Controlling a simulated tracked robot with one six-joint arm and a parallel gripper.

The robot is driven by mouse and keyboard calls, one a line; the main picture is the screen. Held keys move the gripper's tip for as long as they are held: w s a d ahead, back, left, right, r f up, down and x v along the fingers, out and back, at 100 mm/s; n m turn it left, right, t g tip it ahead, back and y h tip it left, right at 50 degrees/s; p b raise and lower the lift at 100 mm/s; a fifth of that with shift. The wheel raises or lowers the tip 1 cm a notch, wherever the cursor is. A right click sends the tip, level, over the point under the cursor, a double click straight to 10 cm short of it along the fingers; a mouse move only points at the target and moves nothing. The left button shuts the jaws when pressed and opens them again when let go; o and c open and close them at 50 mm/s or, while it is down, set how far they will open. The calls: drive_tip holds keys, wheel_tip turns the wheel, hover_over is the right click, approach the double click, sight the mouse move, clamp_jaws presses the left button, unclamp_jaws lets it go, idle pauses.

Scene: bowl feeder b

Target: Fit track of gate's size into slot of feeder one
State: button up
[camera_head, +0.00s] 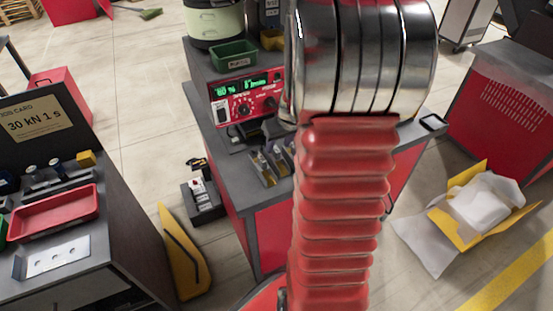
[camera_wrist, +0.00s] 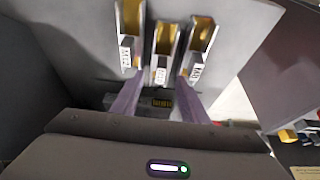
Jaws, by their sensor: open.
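Three metal tracks with brass-coloured channels lie side by side on the grey bench; the wrist view shows a left track (camera_wrist: 131,25), a middle track (camera_wrist: 165,42) and a right track (camera_wrist: 200,38). Each has a white label; the left seems to read M12, the right M8, and the middle is too blurred to read. They show small in the head view (camera_head: 264,167). A pale green feeder bowl (camera_head: 214,24) stands at the back. The gate and slot cannot be made out.
At left, another bench holds a red tray (camera_head: 55,213). An open yellow box (camera_head: 485,203) lies on the floor at right. My arm hides the bench's middle.

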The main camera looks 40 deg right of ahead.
sight(276, 149)
drive_tip(key=shift+w+f, duration=0.1)
drive_tip(key=shift+f, duration=0.15)
drive_tip(key=shift+x, duration=2.55)
clamp_jaws()
drive_tip(key=shift+r, duration=0.1)
wheel_tip(276, 149, up, 10)
drive_tip(key=shift+f, duration=0.1)
